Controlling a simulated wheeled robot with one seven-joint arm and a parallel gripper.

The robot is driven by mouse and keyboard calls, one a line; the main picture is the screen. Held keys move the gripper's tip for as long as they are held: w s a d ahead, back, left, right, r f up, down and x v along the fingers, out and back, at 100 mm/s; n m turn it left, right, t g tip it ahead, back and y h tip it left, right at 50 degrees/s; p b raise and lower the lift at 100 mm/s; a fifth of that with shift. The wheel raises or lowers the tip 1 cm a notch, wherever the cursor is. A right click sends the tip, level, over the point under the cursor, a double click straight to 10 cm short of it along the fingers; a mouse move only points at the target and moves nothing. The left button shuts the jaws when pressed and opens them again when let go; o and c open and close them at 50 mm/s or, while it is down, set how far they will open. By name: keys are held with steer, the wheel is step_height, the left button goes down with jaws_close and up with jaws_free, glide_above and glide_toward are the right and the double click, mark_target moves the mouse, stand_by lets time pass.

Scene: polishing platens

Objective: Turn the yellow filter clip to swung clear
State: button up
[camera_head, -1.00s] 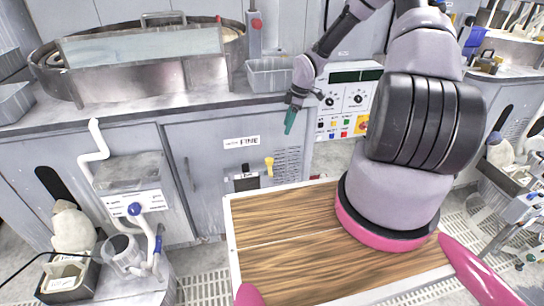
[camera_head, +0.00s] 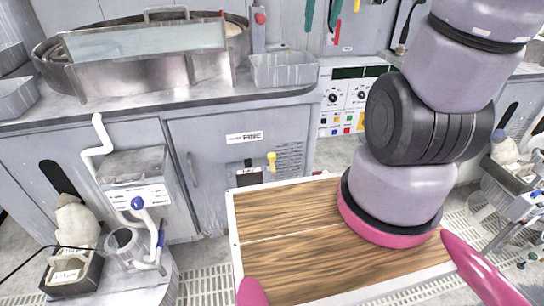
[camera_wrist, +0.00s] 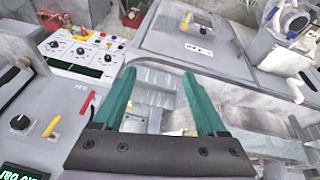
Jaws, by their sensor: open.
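The yellow clip (camera_head: 271,162) is small and upright on the grey cabinet front, right of a black-and-white plate and left of the vent slots. In the wrist view a small yellow spot by a dark plate, probably this clip (camera_wrist: 208,27), lies far beyond the fingers. My gripper (camera_head: 322,17) shows at the top edge of the head view as two teal fingers, apart and well above the clip. In the wrist view my gripper (camera_wrist: 160,74) is open, with nothing between the fingers. The clip's exact angle is too small to read.
A wooden-topped surface (camera_head: 285,215) lies in front of the cabinet. A grey tray (camera_head: 283,70) and a round basin (camera_head: 45,75) stand on the counter. A control panel (camera_head: 350,100) is to the right. White pipes (camera_head: 97,145) stand at the left.

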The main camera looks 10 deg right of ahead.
steer(key=s+a+r+m+t+y, duration=0.1)
steer(key=s+a+r+m, duration=0.15)
steer(key=s+r, duration=0.35)
steer(key=n+h, duration=1.4)
steer(key=n, duration=0.5)
glide_above(270, 159)
steer(key=s+a, duration=0.4)
steer(key=a, duration=0.1)
step_height(270, 159, down, 47)
step_height(270, 159, down, 15)
steer(key=s+a+n+t, duration=0.1)
steer(key=s+n+t, duration=0.1)
steer(key=n+t, duration=0.65)
steer(key=shift+g+y, duration=0.35)
steer(key=shift+y, duration=0.05)
steer(key=x, duration=1)
steer(key=shift+w, duration=0.2)
steer(key=shift+c, duration=0.2)
